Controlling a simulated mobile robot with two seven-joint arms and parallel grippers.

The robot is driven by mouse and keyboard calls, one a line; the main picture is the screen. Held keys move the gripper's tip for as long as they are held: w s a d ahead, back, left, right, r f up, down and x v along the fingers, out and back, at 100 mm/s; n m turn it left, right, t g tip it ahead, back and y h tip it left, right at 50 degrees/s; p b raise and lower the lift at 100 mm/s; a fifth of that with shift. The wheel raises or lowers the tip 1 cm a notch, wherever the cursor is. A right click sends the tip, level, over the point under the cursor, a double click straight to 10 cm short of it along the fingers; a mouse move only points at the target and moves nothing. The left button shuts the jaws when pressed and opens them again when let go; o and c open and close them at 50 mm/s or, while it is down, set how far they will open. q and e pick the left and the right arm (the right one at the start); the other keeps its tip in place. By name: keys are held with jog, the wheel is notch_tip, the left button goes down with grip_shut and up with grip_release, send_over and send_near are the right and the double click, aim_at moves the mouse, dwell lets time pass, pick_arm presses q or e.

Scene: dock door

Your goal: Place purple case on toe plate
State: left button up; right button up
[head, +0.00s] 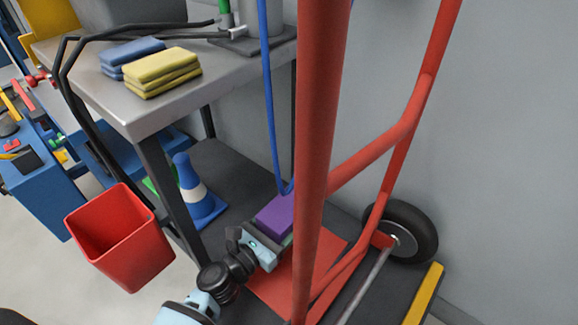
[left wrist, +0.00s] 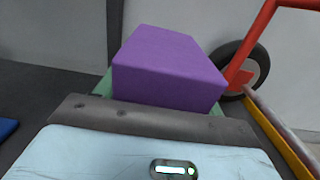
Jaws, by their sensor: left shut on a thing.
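The purple case (head: 276,213) is held in my left gripper (head: 264,243), which reaches in from the bottom of the head view. In the left wrist view the purple case (left wrist: 168,68) sits between the greenish fingers, with its far end clear of them. The red toe plate (head: 273,290) of the hand truck lies low in the head view, below and right of the gripper. The case appears over or beside its far left edge; I cannot tell the gap. The truck's upright hides part of the plate. My right gripper is not in view.
The red hand truck frame (head: 313,140) stands close in front, with a black wheel (head: 400,232) at right. A blue cable (head: 267,90) hangs near the case. A blue cone (head: 195,190) and red bin (head: 120,237) are at left.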

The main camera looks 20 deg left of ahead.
pick_arm(q)
notch_tip(320, 180, down, 3)
jog(key=shift+b, duration=0.65)
jog(key=shift+w+r, duration=0.1)
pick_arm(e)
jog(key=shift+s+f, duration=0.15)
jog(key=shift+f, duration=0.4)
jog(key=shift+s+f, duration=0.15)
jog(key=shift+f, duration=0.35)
pick_arm(q)
jog(key=shift+f+b, duration=0.4)
jog(key=shift+f, duration=0.15)
jog(key=o, duration=1.4)
jog(key=shift+f, duration=0.1)
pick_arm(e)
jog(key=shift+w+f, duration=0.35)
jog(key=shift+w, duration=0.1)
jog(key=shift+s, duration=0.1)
